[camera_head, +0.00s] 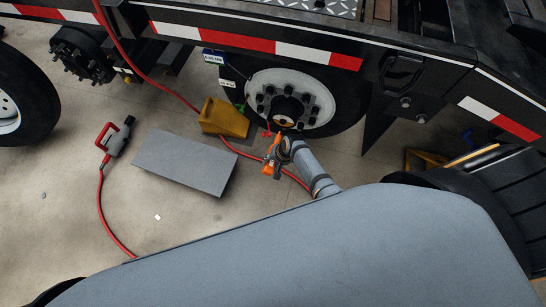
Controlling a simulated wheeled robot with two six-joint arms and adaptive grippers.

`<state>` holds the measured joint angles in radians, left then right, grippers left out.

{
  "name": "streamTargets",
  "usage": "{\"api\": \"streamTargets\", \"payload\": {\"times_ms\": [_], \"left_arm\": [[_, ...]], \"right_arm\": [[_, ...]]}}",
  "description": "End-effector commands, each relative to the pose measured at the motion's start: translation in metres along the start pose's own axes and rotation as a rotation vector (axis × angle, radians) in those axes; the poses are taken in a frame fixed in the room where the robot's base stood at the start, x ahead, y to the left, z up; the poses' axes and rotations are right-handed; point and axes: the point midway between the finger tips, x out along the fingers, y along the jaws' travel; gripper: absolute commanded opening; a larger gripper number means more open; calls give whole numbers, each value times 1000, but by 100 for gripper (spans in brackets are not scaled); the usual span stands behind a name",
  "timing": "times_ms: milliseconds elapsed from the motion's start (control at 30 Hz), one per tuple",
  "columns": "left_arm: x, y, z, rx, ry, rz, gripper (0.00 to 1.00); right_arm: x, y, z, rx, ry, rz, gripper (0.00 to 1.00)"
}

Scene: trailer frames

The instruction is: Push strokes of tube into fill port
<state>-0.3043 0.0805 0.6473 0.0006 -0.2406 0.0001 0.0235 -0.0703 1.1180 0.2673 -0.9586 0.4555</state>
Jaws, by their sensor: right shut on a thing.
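My right gripper (276,154) is in front of the lower part of a truck wheel (262,88). It is shut on an orange tool or tube (269,167), partly hidden by the gripper. A red tip shows close to the dark hub (287,107) with its ring of lug nuts. I cannot tell whether the tip touches the hub, and the fill port itself is too small to make out. My left gripper is not in view.
A yellow wheel chock (224,118) stands against the tyre. A grey box (186,161) and a red-handled air tool (118,138) are on the floor at left. A red hose (242,150) runs behind my right gripper. The trailer's side rail (250,42) overhangs the wheel.

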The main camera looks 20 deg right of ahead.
Motion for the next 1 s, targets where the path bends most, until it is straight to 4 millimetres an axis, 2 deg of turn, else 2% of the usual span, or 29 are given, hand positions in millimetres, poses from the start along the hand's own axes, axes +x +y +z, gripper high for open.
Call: {"api": "streamTargets", "payload": {"times_ms": [600,1000], "left_arm": [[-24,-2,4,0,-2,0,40],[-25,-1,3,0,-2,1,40]], "right_arm": [[-2,-1,42,0,0,0,0],[0,0,45,-1,0,0,0]]}}
